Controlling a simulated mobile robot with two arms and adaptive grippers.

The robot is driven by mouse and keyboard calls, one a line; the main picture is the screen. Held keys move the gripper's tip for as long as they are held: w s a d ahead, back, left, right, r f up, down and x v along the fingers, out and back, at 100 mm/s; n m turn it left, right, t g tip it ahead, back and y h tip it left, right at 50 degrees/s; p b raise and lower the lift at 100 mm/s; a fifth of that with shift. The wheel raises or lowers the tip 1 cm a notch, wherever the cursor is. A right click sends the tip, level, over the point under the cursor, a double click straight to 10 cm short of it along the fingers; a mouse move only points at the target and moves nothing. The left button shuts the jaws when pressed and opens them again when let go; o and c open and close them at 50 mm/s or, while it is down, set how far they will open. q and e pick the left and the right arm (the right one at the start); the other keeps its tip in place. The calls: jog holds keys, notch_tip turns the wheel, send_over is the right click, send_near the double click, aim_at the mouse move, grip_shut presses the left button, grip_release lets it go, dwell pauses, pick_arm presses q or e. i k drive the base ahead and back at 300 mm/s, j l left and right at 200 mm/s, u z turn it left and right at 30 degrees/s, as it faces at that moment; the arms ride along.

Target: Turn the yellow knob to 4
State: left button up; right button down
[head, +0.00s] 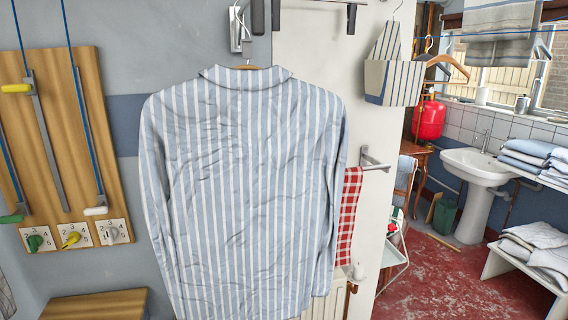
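The yellow knob (71,240) sits on a white numbered plate low on a wooden panel (70,180) at the left of the head view. It is the middle of three knobs and lies slanted, from lower left to upper right. Small digits stand around it; which one it points to is too small to tell. A green knob (35,242) is to its left and a whitish knob (112,235) to its right. Neither of my grippers shows in this view.
Blue cords and slots with yellow (16,88), green (11,219) and white (95,211) handles are above the knobs. A striped shirt (245,190) hangs just right of the panel. A wooden surface (95,306) is below. A sink (478,165) stands at the far right.

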aim_at(73, 237)
jog(key=u, duration=1.25)
